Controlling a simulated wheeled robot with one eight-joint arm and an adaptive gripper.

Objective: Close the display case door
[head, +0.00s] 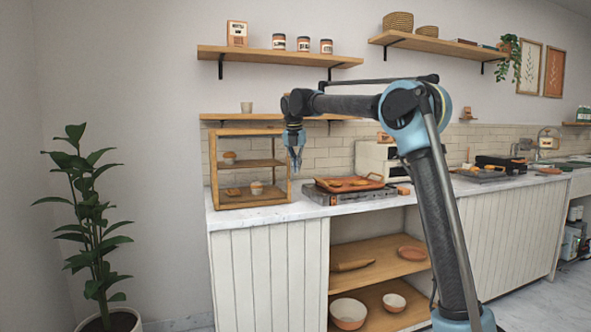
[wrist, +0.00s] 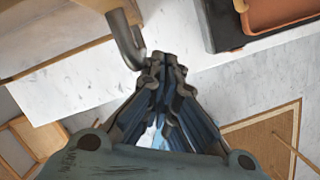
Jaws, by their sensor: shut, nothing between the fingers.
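The wooden display case (head: 214,175) stands at the left end of the counter in the head view, with pastries and cups on its shelves. Its door cannot be made out clearly there, so I cannot tell how far it stands open. My gripper (head: 296,163) points down beside the case's right front edge. In the wrist view my gripper (wrist: 162,66) is shut and empty, its fingertips close to a grey bent bar (wrist: 125,38), which looks like a handle on a pale wooden edge. I cannot tell whether they touch.
A griddle with an orange tray (head: 350,182) sits right of the case; the tray shows in the wrist view's upper right (wrist: 278,14). A white oven (head: 377,158) stands behind. A strip of marble counter (head: 265,213) is bare before the case. A potted plant (head: 90,230) stands left.

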